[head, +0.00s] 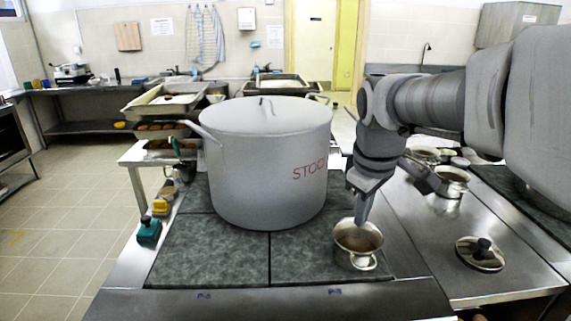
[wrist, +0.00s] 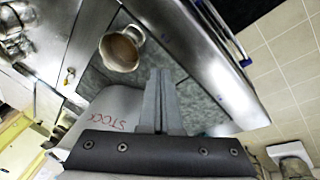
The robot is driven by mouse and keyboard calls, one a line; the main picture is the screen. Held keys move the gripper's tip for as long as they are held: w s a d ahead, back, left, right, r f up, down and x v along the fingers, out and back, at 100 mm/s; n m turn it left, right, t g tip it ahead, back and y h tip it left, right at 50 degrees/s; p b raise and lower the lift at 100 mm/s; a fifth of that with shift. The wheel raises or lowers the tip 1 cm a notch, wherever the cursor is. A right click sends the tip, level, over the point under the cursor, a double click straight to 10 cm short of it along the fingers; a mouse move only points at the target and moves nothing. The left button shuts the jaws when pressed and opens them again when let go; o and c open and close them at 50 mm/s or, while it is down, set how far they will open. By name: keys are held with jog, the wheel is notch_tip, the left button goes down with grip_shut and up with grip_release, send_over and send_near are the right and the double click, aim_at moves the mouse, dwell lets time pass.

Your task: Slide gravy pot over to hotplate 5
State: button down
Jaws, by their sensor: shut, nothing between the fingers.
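A small metal pot with brown contents, likely the gravy pot (head: 358,260), stands upright on the front right dark hotplate square (head: 300,268). It also shows in the wrist view (wrist: 118,52). The front left square (head: 205,262) is bare in front. Blue marks on the front edge are too small to read surely, so I cannot tell which hotplate is 5. My gripper (head: 361,222) is shut and empty, pointing down at the small pot's far rim. In the wrist view its fingertips (wrist: 160,72) are beside the pot; I cannot tell whether they touch it.
A large lidded stockpot (head: 262,175) marked STOCK covers much of the rear hotplates, close to my gripper. A loose lid (head: 480,253) and several small pots lie on the steel counter at right. A teal-handled object (head: 148,232) sits on the left edge.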

jog(key=w+d+f+n+g, duration=0.25)
jog(key=w+f+n, duration=0.3)
jog(key=w, duration=0.65)
jog(key=n, duration=0.5)
send_near(340, 246)
jog(key=w+d+f, duration=0.4)
jog(key=d, duration=0.2)
jog(key=shift+g+y, duration=0.3)
jog(key=shift+g, duration=0.05)
notch_tip(340, 246, down, 9)
jog(key=shift+a+f+b, duration=0.1)
jog(key=shift+a+b, duration=0.05)
jog(key=shift+b, duration=0.45)
jog(key=a, duration=0.3)
jog(key=shift+a, duration=0.5)
